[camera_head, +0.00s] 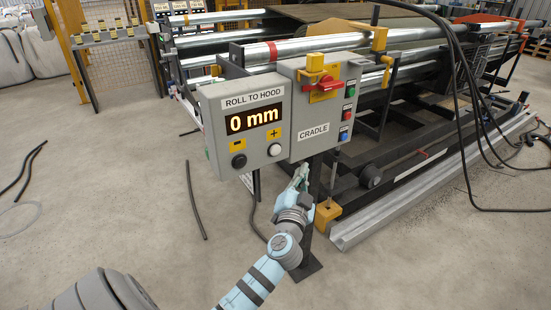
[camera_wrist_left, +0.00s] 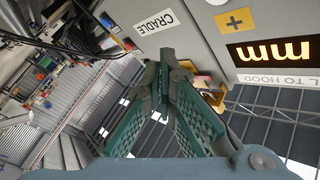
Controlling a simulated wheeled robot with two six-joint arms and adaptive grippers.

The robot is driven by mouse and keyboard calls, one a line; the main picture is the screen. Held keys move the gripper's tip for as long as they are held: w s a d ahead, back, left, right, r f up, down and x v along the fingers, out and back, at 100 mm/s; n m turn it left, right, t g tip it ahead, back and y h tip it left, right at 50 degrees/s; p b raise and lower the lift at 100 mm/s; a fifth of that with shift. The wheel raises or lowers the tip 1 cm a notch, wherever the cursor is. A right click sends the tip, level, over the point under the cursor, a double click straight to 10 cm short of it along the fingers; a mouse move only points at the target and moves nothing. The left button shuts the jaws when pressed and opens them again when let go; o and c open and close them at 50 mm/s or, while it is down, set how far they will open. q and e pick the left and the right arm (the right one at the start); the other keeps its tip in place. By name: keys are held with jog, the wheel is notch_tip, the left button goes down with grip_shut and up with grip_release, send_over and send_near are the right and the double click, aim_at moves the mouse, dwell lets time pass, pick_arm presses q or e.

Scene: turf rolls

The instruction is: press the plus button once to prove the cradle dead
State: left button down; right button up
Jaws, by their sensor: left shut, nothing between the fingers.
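The grey ROLL TO HOOD box (camera_head: 215,120) shows a lit display reading 0 mm (camera_head: 253,118). Below it are a dark minus button (camera_head: 239,161) and the white plus button (camera_head: 275,150), under a yellow plus label. In the left wrist view the plus label (camera_wrist_left: 235,20) is upside down, with the white button (camera_wrist_left: 216,2) cut by the top edge. My left gripper (camera_head: 301,172) is shut and empty, below and right of the plus button, apart from it. Its green fingers (camera_wrist_left: 165,58) meet at the tips in the left wrist view. My right gripper is not in view.
The CRADLE box (camera_head: 306,145) adjoins on the right, with a red switch (camera_head: 322,88), yellow lock (camera_head: 315,63) and coloured buttons. A dark post supports the boxes. Rollers and black cables (camera_head: 465,110) stand behind right. Floor at left is mostly open.

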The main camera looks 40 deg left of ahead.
aim_at(275, 150)
pick_arm(q)
jog(key=shift+r, duration=0.3)
jog(key=shift+a, duration=0.1)
jog(key=w+a+b, duration=0.1)
jog(key=w+a, duration=0.1)
jog(key=a, duration=0.6)
jog(key=shift+w+a, duration=0.15)
jog(key=shift+w, duration=0.1)
dwell(1.1)
jog(key=shift+a+f+b, duration=0.1)
jog(key=shift+b, duration=0.2)
jog(key=shift+a, duration=0.3)
